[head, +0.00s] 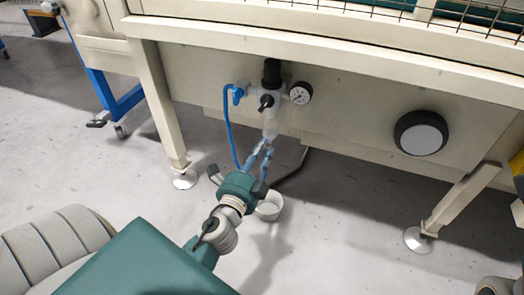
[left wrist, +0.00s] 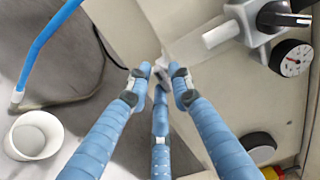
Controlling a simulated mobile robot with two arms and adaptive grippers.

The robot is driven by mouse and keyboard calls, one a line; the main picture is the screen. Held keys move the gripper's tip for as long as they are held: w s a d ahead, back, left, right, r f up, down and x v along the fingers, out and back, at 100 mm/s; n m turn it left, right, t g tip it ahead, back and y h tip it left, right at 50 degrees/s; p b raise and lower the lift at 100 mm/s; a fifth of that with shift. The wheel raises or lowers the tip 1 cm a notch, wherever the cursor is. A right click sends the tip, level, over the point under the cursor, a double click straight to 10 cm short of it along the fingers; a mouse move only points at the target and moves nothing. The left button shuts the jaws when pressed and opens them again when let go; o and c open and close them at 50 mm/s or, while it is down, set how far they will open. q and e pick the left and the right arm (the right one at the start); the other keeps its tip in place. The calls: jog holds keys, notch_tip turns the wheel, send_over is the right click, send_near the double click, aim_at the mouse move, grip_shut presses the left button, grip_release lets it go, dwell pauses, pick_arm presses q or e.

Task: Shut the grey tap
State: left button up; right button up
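A small grey piece, which looks like the grey tap (left wrist: 161,74), shows between my fingertips in the left wrist view, below a pale clear bowl (left wrist: 196,47). In the head view that bowl (head: 270,128) hangs under the regulator unit (head: 267,100), and my fingers hide the tap. My left gripper (head: 266,145) reaches up at the bowl's lower end. Its blue fingers in the left wrist view (left wrist: 160,82) stand apart around the grey piece; contact is unclear. I cannot tell the tap's handle position. My right gripper is not in view.
A round gauge (head: 300,93) sits right of the regulator. A blue hose (head: 229,130) hangs at its left from a blue fitting (head: 238,93). A white cup (head: 269,207) stands on the floor below. A machine leg (head: 160,110) is left; a dark round knob (head: 421,133) is right.

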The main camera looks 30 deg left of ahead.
pick_arm(q)
jog(key=shift+o, duration=0.4)
jog(key=v, duration=0.7)
jog(key=shift+s, duration=0.25)
